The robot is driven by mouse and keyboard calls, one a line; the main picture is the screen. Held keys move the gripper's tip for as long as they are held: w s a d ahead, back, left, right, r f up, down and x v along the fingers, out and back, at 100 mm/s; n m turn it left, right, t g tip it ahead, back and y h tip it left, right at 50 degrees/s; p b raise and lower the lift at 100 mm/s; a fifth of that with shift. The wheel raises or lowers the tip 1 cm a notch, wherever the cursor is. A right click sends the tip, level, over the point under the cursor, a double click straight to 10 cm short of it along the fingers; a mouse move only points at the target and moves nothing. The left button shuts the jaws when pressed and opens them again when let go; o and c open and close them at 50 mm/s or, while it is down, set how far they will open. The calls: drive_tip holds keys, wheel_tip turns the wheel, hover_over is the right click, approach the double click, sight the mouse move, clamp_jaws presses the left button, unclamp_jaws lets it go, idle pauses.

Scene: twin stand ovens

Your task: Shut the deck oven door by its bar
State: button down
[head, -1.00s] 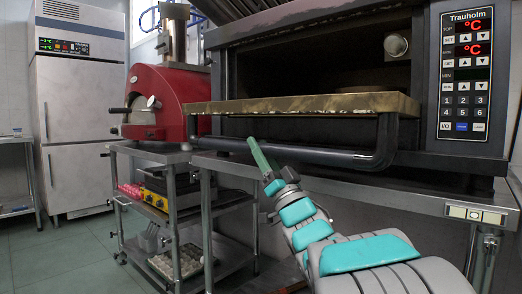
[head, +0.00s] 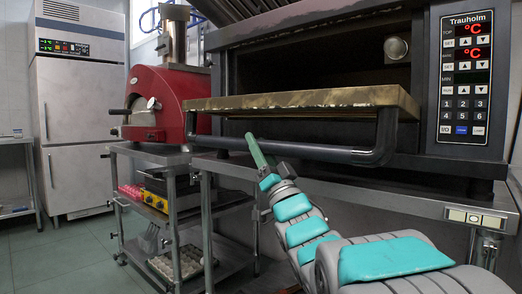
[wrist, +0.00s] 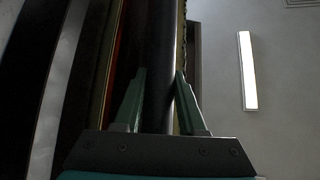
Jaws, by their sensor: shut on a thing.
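The deck oven (head: 225,80) stands at the right with its dark chamber open. Its door (head: 300,99) is down, about level, with the brownish inner face up. The dark bar (head: 310,152) hangs below the door's front edge. My gripper (head: 253,140) reaches up to the bar from below, left of its middle. In the wrist view, the green fingers (wrist: 155,100) stand one on each side of the dark bar (wrist: 158,65), and my gripper is shut on it. The exact contact of the fingertips is hard to see in the head view.
A control panel (head: 466,80) is right of the chamber. A steel stand (head: 420,198) carries the oven. A red oven (head: 165,100) sits on a cart (head: 180,160) at the left. A tall fridge (head: 80,110) stands behind, with clear floor (head: 80,250) in front.

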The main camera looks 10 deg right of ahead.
sight(249, 104)
drive_tip(key=r+m+h+p, duration=0.1)
drive_tip(key=r+m+h, duration=0.1)
drive_tip(key=s+a+r+m+h+p, duration=0.1)
drive_tip(key=r+m+h, duration=0.1)
drive_tip(key=r+m, duration=0.1)
drive_tip(key=a+r+m+h+p, duration=0.1)
drive_tip(key=r+m+h, duration=0.1)
drive_tip(key=r, duration=0.1)
drive_tip(key=shift+s+r+m+g, duration=0.25)
drive_tip(key=shift+m+g, duration=0.05)
drive_tip(key=r+m+h+p, duration=0.1)
drive_tip(key=r, duration=0.1)
drive_tip(key=r+m+g+h+p, duration=0.1)
drive_tip(key=r+m+p, duration=0.1)
drive_tip(key=r+m+g+h+p, duration=0.1)
drive_tip(key=r, duration=0.1)
drive_tip(key=shift+w+d+m+h+p, duration=0.2)
drive_tip(key=shift+d+m+h+p, duration=0.1)
drive_tip(key=shift+m+h, duration=0.1)
drive_tip(key=w+d+r+p, duration=0.4)
drive_tip(key=d+r, duration=0.3)
drive_tip(key=r, duration=0.5)
drive_tip(key=shift+w, duration=0.6)
drive_tip(key=shift+d, duration=0.1)
drive_tip(key=shift+f, duration=0.1)
drive_tip(key=c, duration=0.5)
unclamp_jaws()
